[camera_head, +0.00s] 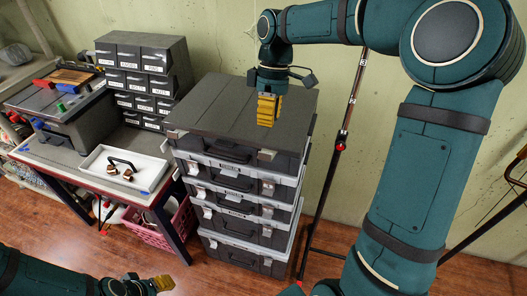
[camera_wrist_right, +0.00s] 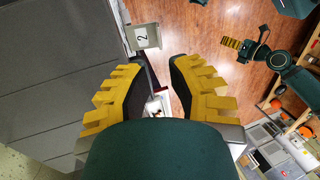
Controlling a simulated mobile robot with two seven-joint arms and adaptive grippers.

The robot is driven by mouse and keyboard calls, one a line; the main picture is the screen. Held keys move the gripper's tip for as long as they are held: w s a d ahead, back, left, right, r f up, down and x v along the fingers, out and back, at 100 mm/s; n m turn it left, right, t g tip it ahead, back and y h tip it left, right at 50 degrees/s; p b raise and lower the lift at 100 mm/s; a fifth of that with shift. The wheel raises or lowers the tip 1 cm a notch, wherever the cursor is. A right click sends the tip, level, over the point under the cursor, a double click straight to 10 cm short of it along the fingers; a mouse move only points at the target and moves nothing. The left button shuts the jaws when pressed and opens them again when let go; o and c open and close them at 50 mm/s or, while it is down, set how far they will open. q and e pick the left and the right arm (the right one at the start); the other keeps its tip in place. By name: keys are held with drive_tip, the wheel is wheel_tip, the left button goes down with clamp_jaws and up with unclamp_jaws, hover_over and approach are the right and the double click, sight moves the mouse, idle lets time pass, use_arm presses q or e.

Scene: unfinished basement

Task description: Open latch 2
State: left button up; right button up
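Latch 2 is a pale grey-green tab (camera_wrist_right: 147,37) marked "2" on the case edge, just beyond my left-hand finger in the right wrist view. In the head view, a small pale latch (camera_head: 267,155) is on the front right of the top case (camera_head: 215,105); its number is unreadable. My right gripper (camera_head: 267,112) hangs over the right part of the lid with yellow-padded fingers down. In the wrist view the fingers (camera_wrist_right: 162,68) are apart and empty, not visibly touching the latch. My left gripper (camera_head: 158,284) is low at bottom left, away from the cases; its opening is unclear.
More cases (camera_head: 245,215) are stacked below the top one. A bench on the left holds a white tray (camera_head: 123,170), a grey toolbox (camera_head: 70,125) and a drawer cabinet (camera_head: 143,75). A dark stand pole (camera_head: 340,140) is right of the stack. Floor in front is clear.

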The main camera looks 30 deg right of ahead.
sight(267, 152)
drive_tip(key=b+x, duration=0.1)
drive_tip(key=x, duration=0.9)
drive_tip(key=shift+f, duration=0.1)
